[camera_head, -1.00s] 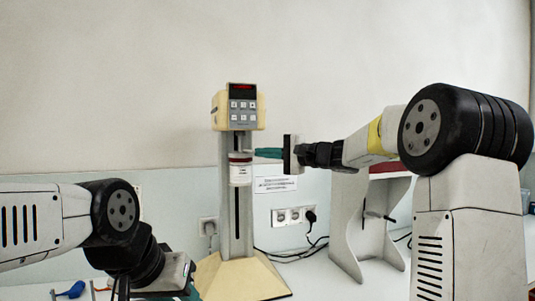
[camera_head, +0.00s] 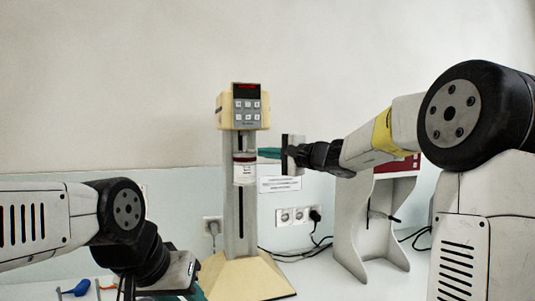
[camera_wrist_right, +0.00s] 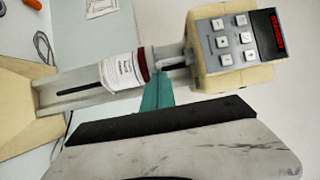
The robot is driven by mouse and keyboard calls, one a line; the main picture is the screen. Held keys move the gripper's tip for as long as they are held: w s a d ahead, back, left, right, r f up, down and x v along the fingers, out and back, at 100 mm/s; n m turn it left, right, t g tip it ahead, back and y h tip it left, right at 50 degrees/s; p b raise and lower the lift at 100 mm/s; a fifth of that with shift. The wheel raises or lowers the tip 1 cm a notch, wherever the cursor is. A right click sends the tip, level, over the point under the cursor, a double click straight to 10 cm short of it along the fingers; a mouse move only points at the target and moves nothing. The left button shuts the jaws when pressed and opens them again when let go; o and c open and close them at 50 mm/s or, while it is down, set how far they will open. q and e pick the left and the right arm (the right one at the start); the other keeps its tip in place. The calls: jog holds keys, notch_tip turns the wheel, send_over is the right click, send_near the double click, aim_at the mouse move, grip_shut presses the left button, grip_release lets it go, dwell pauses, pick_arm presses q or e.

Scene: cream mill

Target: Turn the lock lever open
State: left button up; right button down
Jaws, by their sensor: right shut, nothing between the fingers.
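The cream mill (camera_head: 243,109) stands upright with a cream head, a keypad and a red display. A white labelled jar (camera_head: 243,175) with a dark red rim sits against its grey column; it also shows in the right wrist view (camera_wrist_right: 121,71). My right gripper (camera_head: 268,153) is shut and empty, its teal fingertips at the column's right side, level with the jar's rim. In the right wrist view, its fingers (camera_wrist_right: 160,90) point at the gap between the rim and the mill head. I cannot clearly make out the lock lever there. My left gripper (camera_head: 190,293) is low at the left, mostly cut off.
A grey stand (camera_head: 372,215) with a red panel is at the right. Wall sockets (camera_head: 297,216) with plugged black cables are behind. A blue-handled tool (camera_head: 75,288) lies at lower left. The mill's cream base (camera_head: 245,279) spreads over the bench.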

jog(key=shift+m+t+h, duration=0.5)
jog(key=shift+t+h, duration=0.1)
jog(key=s+a, duration=0.2)
jog(key=a, duration=0.1)
jog(key=shift+s+a, duration=0.1)
jog(key=shift+s, duration=0.15)
jog(key=s+a+v, duration=0.1)
jog(key=v, duration=1)
jog(key=shift+s, duration=0.25)
jog(key=shift+d, duration=0.1)
